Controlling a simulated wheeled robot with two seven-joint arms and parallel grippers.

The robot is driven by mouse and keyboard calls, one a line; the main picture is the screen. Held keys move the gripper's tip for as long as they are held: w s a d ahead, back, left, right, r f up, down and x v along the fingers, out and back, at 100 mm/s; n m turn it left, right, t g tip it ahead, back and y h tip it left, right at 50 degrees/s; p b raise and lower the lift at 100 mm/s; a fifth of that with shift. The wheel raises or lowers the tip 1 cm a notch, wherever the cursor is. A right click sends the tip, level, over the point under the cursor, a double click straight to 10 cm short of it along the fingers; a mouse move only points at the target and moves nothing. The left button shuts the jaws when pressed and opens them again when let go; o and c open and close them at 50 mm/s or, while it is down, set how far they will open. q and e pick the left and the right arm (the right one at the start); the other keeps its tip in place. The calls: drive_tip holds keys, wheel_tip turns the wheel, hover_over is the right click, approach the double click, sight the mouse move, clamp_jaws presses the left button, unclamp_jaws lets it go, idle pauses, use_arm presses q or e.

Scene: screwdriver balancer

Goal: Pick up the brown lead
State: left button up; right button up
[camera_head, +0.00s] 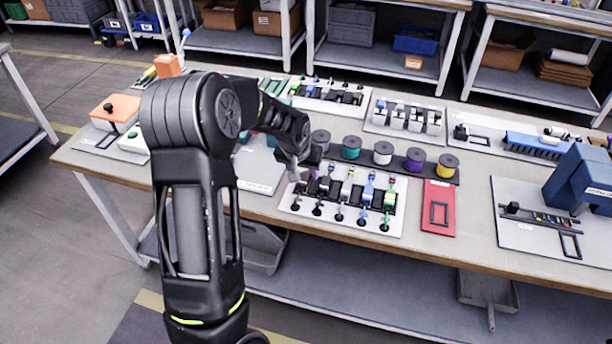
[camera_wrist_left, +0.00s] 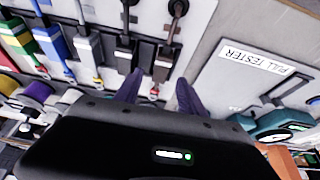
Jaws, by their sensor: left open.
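The brown lead (camera_head: 297,205) is the leftmost of several coloured leads in a white rack (camera_head: 400,222) on the bench. In the left wrist view the brown lead (camera_wrist_left: 175,28) runs from its round dark end at the top down to a dark connector. My left gripper (camera_head: 296,176) is over the rack's left end and partly hides that lead's far part. In the wrist view my left gripper (camera_wrist_left: 160,92) has its two purple-grey fingers apart, with the lead's lower end showing between them. I cannot tell their height over it. My right gripper is out of view.
Black, grey, blue and green leads (camera_head: 389,203) lie close beside the brown one. Several wire spools (camera_head: 383,153) stand behind the rack. A red tray (camera_head: 440,205) lies to its right. The pull tester plate (camera_wrist_left: 255,62) is on the other side.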

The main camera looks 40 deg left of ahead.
sight(308, 172)
use_arm(q)
drive_tip(key=shift+x, duration=1.4)
clamp_jaws()
